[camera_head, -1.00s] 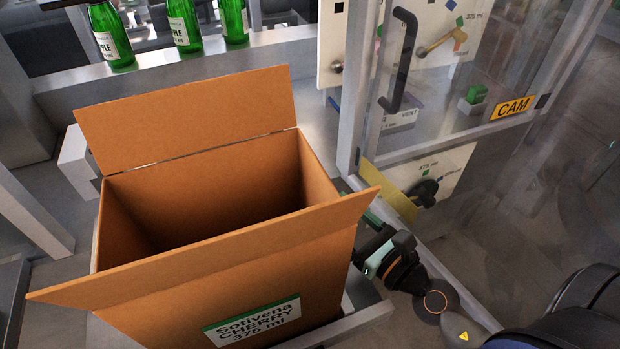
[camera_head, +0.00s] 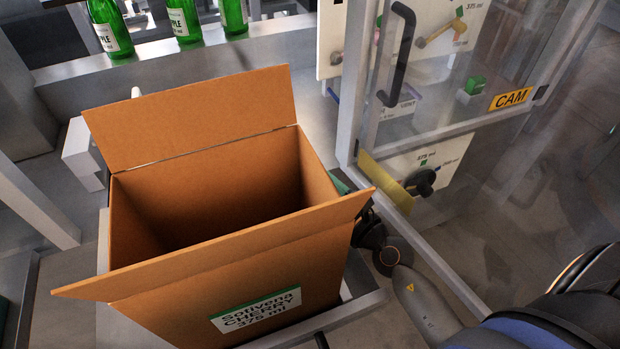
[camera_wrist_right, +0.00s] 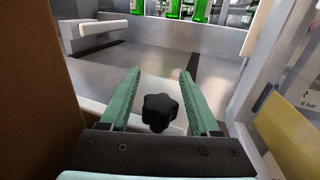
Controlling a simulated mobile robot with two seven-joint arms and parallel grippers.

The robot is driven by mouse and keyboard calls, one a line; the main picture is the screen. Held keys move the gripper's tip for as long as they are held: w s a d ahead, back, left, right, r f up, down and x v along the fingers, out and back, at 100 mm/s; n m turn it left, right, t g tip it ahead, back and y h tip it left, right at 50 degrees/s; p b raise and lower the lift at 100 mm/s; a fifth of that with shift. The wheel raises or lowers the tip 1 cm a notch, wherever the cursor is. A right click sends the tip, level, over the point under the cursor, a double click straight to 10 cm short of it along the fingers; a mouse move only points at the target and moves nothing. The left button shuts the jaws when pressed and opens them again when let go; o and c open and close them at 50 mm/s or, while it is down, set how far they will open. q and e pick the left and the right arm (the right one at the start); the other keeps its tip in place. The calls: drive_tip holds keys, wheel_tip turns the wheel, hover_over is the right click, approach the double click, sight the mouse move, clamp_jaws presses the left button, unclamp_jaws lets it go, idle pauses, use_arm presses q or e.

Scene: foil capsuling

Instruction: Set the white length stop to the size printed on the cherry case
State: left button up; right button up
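The cherry case (camera_head: 190,275) is an open brown cardboard box in the head view. Its label (camera_head: 262,315) reads "Sotivena CHERRY 375 ml". A white block with an arm (camera_head: 82,152), perhaps the length stop, stands left of the case; it also shows at the upper left of the right wrist view (camera_wrist_right: 92,30). My right gripper (camera_wrist_right: 160,75) is open. A black star knob (camera_wrist_right: 160,112) shows between its green fingers, with no clear contact. In the head view the case mostly hides this gripper. My left gripper is not in view.
Green bottles (camera_head: 185,20) stand on a ledge at the back. A clear guard door (camera_head: 450,100) with a black handle and a CAM sign is on the right. Below it, a plate with a black knob (camera_head: 422,182) bears size marks. The case wall is close left of my right gripper.

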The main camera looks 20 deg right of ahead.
clamp_jaws()
idle(1.2)
